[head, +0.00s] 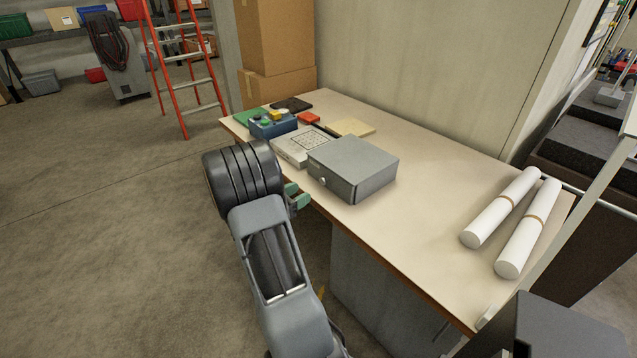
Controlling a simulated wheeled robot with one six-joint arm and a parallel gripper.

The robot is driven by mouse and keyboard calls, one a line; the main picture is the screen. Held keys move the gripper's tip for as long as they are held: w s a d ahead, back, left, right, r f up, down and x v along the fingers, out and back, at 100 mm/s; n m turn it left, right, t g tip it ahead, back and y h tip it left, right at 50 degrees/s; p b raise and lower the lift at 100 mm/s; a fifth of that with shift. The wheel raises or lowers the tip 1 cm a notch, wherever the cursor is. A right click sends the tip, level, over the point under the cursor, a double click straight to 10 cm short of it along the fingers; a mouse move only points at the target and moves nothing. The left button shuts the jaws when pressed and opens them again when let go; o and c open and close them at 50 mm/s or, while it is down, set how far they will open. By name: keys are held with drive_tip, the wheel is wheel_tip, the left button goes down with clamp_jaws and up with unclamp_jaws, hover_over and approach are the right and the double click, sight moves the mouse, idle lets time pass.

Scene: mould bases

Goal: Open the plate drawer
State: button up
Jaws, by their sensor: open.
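The plate drawer unit (352,168) is a grey metal box on the table, near its front edge. A small round light knob (323,182) shows on its front face. The front looks flush with the box, so the drawer appears shut. My gripper (299,198) has greenish fingertips and is just left of and in front of the box, by the table's front edge. It is open, with nothing seen between its fingers. The fingertips look apart from the knob. The rest of the gripper is partly hidden behind my dark wrist.
On the table (430,190), left of the box, are a white patterned block (301,146), a blue control box (272,125) and a red item (309,118). Two white paper rolls (502,207) lie at the right. Cardboard boxes (275,40) stand behind. The table's middle is clear.

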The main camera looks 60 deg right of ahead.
sight(321, 182)
drive_tip(key=x, duration=0.8)
drive_tip(key=shift+p, duration=0.4)
drive_tip(key=shift+a, duration=0.1)
clamp_jaws()
